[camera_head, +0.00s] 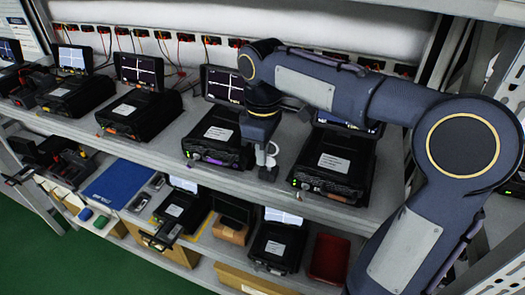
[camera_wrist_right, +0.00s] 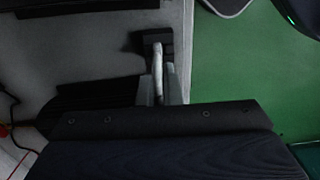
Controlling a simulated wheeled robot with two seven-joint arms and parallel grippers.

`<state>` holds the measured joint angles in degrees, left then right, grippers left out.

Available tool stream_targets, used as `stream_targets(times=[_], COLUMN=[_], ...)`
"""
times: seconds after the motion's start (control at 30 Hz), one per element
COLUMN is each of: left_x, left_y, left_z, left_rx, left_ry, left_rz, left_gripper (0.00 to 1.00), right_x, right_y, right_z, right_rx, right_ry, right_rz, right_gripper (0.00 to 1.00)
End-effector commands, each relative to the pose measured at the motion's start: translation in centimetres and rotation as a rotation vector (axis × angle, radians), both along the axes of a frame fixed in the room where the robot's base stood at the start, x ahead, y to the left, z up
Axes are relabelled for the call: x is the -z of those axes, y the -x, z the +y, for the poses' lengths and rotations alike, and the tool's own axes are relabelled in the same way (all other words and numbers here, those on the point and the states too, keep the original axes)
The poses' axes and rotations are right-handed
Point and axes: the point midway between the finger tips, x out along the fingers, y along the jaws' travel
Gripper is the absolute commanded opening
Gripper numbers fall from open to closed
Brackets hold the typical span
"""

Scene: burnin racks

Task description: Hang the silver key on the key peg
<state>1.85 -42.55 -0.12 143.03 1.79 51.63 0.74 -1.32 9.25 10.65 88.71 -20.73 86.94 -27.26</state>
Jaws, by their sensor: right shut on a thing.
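My right gripper (camera_head: 268,172) points down at the front edge of the upper shelf, between two black test units. It is shut on a pale, narrow thing that looks like the silver key (camera_wrist_right: 158,78). In the head view, the pale thing (camera_head: 271,150) shows as a small light curve between the fingers. The wrist view shows it edge-on, so its full shape is hidden. I cannot make out the key peg in either view. My left gripper is not in view.
Black units with raised screens line the upper shelf (camera_head: 150,150); one unit (camera_head: 218,138) stands left of the gripper, another (camera_head: 335,165) right. The lower shelf holds more units, a blue folder (camera_head: 116,183) and a red tray (camera_head: 328,258). Green floor (camera_head: 75,262) is open in front.

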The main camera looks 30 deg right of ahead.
Motion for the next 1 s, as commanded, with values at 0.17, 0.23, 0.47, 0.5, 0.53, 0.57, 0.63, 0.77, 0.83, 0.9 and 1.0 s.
stream_targets(times=[0.17,0.23,0.47,0.5,0.53,0.57,0.63,0.77,0.83,0.9,1.0], left_x=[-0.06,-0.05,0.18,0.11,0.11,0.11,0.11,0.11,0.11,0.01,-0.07], left_y=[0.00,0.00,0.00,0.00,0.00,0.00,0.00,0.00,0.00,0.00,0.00], left_z=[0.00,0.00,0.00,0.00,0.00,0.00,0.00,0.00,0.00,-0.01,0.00], left_rx=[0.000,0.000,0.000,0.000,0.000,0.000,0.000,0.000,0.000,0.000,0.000], left_ry=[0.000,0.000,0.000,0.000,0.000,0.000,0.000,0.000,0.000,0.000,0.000], left_rz=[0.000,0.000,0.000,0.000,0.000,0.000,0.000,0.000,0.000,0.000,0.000], left_gripper=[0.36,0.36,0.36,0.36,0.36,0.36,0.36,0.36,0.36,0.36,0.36], right_x=[0.61,0.60,0.97,0.89,0.89,0.89,0.89,0.88,0.88,0.74,0.05], right_y=[0.01,0.01,0.03,0.02,0.02,0.02,0.02,0.02,0.02,0.02,-0.04], right_z=[0.03,0.03,0.03,0.04,0.04,0.05,0.05,0.05,0.05,0.04,0.06], right_rx=[0.000,0.000,0.001,0.001,0.001,0.000,0.001,0.000,0.000,0.000,0.000], right_ry=[0.000,0.000,0.000,0.000,0.000,0.000,0.000,0.000,0.000,0.000,0.000], right_rz=[-0.001,-0.001,-0.001,-0.001,-0.001,-0.001,-0.001,-0.001,-0.001,-0.001,-0.004], right_gripper=[0.00,0.00,0.07,0.12,0.16,0.20,0.27,0.27,0.27,0.27,0.27])
